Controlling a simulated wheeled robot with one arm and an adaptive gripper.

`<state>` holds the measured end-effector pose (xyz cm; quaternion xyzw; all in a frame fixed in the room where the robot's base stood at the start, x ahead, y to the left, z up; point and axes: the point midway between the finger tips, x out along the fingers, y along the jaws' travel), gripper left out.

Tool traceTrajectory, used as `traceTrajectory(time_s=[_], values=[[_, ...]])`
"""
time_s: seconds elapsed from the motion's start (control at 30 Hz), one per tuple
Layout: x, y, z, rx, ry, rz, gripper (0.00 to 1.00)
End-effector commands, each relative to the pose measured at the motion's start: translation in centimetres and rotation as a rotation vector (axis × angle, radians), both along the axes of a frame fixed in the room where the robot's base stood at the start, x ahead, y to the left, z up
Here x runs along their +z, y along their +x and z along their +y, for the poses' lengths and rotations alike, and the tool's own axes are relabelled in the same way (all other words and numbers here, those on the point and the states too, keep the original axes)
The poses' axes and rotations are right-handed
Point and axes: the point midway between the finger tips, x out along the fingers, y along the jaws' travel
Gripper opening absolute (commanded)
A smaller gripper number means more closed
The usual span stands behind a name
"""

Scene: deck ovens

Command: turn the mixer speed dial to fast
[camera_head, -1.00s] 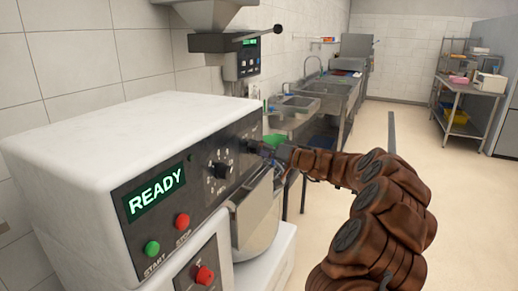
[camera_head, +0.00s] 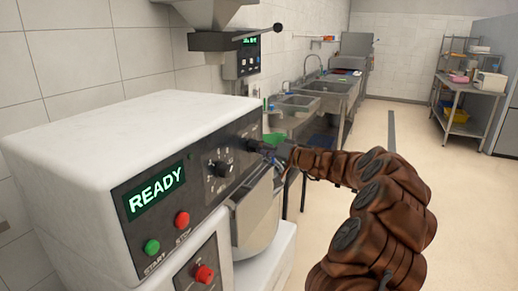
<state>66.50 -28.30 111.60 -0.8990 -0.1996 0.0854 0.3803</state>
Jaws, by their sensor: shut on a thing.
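The mixer (camera_head: 125,135) is a white housing at the left with a dark, slanted control panel (camera_head: 198,192). One black dial (camera_head: 221,170) with a ring of pale marks sits mid-panel, and my gripper is clear of it. My gripper (camera_head: 262,147) is at the panel's far right end, shut on a second dark dial (camera_head: 252,145). The fingers and wrist hide most of that dial, so its marks and setting cannot be read. The lit green display (camera_head: 155,193) reads READY.
A green START button (camera_head: 152,247), a red STOP button (camera_head: 182,219) and a lower red button (camera_head: 204,273) are on the mixer's front. Sinks (camera_head: 322,92) stand along the wall behind.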

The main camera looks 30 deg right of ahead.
Motion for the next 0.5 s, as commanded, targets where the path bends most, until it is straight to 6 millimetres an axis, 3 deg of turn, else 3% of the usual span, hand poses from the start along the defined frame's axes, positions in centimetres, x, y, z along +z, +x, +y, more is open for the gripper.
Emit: traceTrajectory(time_s=[0.5], values=[[0.16,0.04,0.04,0.001,0.289,0.173,0.08]])
